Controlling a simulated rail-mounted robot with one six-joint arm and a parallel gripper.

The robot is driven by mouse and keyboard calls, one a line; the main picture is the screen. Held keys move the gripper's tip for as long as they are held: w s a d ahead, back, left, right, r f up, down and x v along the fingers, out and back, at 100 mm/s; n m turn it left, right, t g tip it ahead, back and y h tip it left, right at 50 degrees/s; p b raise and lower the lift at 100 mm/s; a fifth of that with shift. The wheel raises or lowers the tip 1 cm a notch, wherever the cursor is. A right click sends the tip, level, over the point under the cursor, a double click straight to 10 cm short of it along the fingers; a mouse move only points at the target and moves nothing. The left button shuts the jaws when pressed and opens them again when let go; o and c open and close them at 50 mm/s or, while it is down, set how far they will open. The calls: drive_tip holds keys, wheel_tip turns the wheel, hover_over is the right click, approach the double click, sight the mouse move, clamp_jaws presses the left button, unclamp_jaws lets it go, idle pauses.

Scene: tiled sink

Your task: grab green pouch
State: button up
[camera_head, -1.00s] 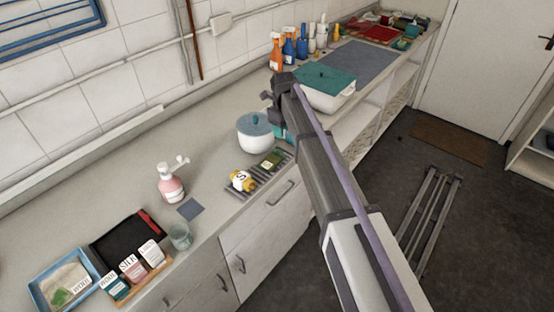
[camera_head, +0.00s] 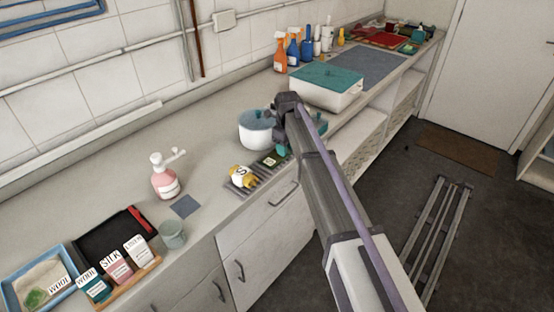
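A small dark green item with a pale label (camera_head: 272,159), which looks like a pouch, lies on a dark slatted rack (camera_head: 240,186) at the counter's front edge. A yellow and white labelled item (camera_head: 241,176) lies left of it on the same rack. My gripper (camera_head: 274,122) is above and just beyond the green item, beside a white pot with a blue lid (camera_head: 256,132). The fingers are small and partly hidden by my arm, so I cannot tell how far apart they are. Teal patches (camera_head: 282,150) show beside my arm; what they belong to is unclear.
A white box with a teal lid (camera_head: 326,84) stands beyond my arm. A pink pump bottle (camera_head: 164,178), a glass (camera_head: 173,235), a black tray (camera_head: 112,235) and labelled packets (camera_head: 118,270) stand to the left. The counter behind the pump bottle is clear.

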clamp_jaws()
drive_tip(key=shift+r, duration=0.15)
